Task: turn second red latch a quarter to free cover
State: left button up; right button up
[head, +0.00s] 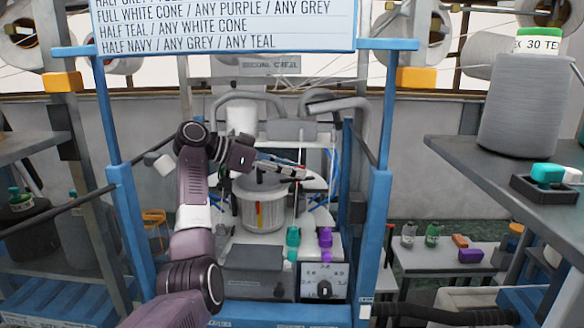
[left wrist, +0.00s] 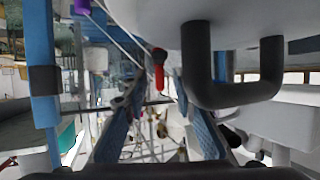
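A red latch (left wrist: 159,57) with a dark end shows in the left wrist view, ahead of and between my left fingertips. I cannot tell whether they touch it. My left gripper (head: 302,172) reaches in from the left over the machine's white drum in the head view. In the left wrist view its two blue fingers (left wrist: 157,88) are spread apart with nothing clearly between them. A pale housing with a dark U-shaped handle (left wrist: 233,98) is close on the right; I cannot tell if it is the cover. Other latches are not clearly seen. My right gripper is out of view.
The white drum (head: 262,212) stands inside a blue frame (head: 378,215). Teal and purple bobbins (head: 325,238) and a dial box (head: 324,282) are below it. Grey hoses (head: 245,97) arch above. A shelf with a large grey cone (head: 521,110) is at right.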

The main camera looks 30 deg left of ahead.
pick_arm(q)
grip_shut()
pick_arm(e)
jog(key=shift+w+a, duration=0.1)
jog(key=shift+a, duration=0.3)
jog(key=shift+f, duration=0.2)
